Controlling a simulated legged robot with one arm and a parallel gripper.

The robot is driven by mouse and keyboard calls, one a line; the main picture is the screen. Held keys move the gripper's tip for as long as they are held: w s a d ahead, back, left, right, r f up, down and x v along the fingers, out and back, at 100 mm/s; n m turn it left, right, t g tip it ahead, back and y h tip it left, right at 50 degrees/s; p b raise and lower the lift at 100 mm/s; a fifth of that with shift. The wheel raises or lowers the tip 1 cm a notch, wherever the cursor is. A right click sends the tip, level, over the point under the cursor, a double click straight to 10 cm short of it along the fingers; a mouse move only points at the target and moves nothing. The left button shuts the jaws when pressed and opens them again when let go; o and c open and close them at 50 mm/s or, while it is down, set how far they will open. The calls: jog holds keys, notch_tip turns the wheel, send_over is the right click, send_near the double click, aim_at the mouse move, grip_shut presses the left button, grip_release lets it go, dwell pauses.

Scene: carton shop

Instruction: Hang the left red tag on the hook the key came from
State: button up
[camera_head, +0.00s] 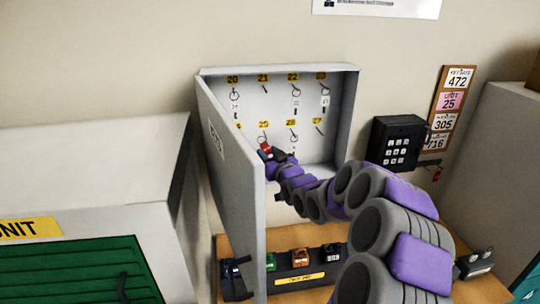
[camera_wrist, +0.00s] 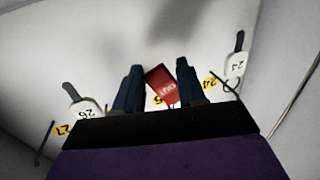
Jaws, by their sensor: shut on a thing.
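My gripper (camera_head: 276,155) is inside the open key cabinet (camera_head: 358,100), low and left of its middle. It is shut on a red tag (camera_head: 266,148), which also shows between the two dark fingers (camera_wrist: 160,70) in the wrist view (camera_wrist: 162,86). The tag is tilted. It is close below the 25 label (camera_head: 263,125) and its bare hook (camera_head: 263,138). In the wrist view the tag partly covers that label, and I cannot tell whether it touches the hook. Hooks 21 (camera_head: 265,89) and 27 (camera_head: 319,130) look empty. Another red tag (camera_head: 437,175) hangs right of the cabinet.
Keys with white tags hang at 26 (camera_wrist: 86,107) and 24 (camera_wrist: 235,65), either side of the fingers. The open cabinet door (camera_head: 235,190) stands left of my arm. A black keypad box (camera_head: 398,143) is at right. A dark rack (camera_head: 300,277) sits below on the wooden surface.

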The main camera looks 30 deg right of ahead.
jog(key=shift+s+a+r, duration=0.1)
jog(key=shift+a+r, duration=0.15)
jog(key=shift+a, duration=0.35)
grip_shut()
jog(key=shift+d, duration=0.25)
jog(key=o, duration=0.5)
grip_release()
jog(key=shift+d+f, duration=0.1)
jog(key=shift+d, duration=0.1)
jog(key=o, duration=0.5)
jog(key=shift+d, duration=0.35)
jog(key=shift+s+a, duration=0.15)
jog(key=shift+a, duration=0.4)
jog(key=shift+s+d+f+b, duration=0.15)
jog(key=shift+s+b, duration=1.05)
jog(key=shift+s, duration=3.05)
jog(key=shift+s+d+r+b, duration=0.15)
jog(key=shift+s+b, duration=1.05)
jog(key=shift+s, duration=3.05)
jog(key=shift+f, duration=0.1)
